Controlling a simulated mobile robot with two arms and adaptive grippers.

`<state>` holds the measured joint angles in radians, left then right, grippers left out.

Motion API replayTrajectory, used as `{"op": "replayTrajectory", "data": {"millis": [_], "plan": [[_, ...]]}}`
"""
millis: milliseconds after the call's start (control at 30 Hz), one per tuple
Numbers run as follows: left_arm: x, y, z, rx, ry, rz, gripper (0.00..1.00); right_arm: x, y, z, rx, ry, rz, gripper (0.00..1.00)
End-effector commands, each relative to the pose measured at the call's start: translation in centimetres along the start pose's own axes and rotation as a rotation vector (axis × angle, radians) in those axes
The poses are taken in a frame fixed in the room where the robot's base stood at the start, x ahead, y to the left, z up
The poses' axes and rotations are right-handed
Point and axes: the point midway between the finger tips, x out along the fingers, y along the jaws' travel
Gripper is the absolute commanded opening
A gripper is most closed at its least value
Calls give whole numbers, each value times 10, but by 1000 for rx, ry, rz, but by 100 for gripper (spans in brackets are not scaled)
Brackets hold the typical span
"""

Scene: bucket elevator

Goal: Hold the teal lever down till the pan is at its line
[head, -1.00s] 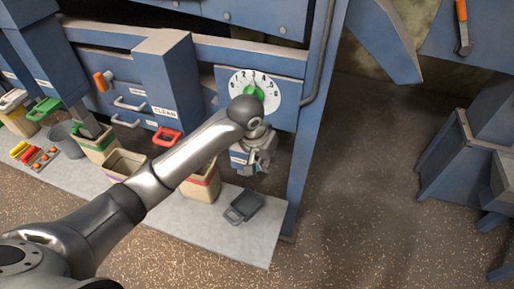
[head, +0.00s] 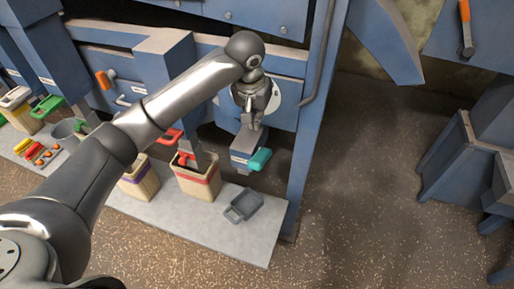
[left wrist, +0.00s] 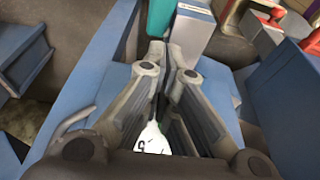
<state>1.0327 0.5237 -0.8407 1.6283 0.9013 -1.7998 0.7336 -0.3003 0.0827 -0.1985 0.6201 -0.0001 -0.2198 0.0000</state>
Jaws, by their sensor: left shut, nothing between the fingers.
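The teal lever (head: 260,160) sticks out to the right of a small blue box (head: 242,152) with a white label, below the dial. It also shows at the top of the left wrist view (left wrist: 160,16). My left gripper (head: 252,128) is shut and empty, pointing down just above the box and lever; I cannot tell if it touches. A dark grey pan (head: 244,205) with a handle rests on the pale slab below. I cannot make out a line for it. The white dial (head: 276,94) is mostly hidden behind my left gripper. My right gripper is not in view.
Cream bins with purple (head: 140,180) and red (head: 198,182) bands stand on the pale slab (head: 215,228). A red handle (head: 170,136) and a blue post (head: 315,110) are near my arm. Open floor lies to the right.

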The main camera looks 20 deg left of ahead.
Motion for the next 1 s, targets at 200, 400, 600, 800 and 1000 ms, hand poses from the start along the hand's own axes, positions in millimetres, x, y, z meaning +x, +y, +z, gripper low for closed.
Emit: {"op": "replayTrajectory", "data": {"millis": [200, 400, 600, 800, 1000], "plan": [[28, 0, 1, 1, -5, -2, 0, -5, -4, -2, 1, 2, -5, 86], [71, 0, 1, -1, -6, -2, 0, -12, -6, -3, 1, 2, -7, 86], [106, -1, 9, 2, -4, -3, 0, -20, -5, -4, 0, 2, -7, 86], [122, 0, 25, 2, -1, -1, 0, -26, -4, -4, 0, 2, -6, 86], [127, 0, 29, 1, 0, -1, 0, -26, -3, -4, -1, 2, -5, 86]]}}
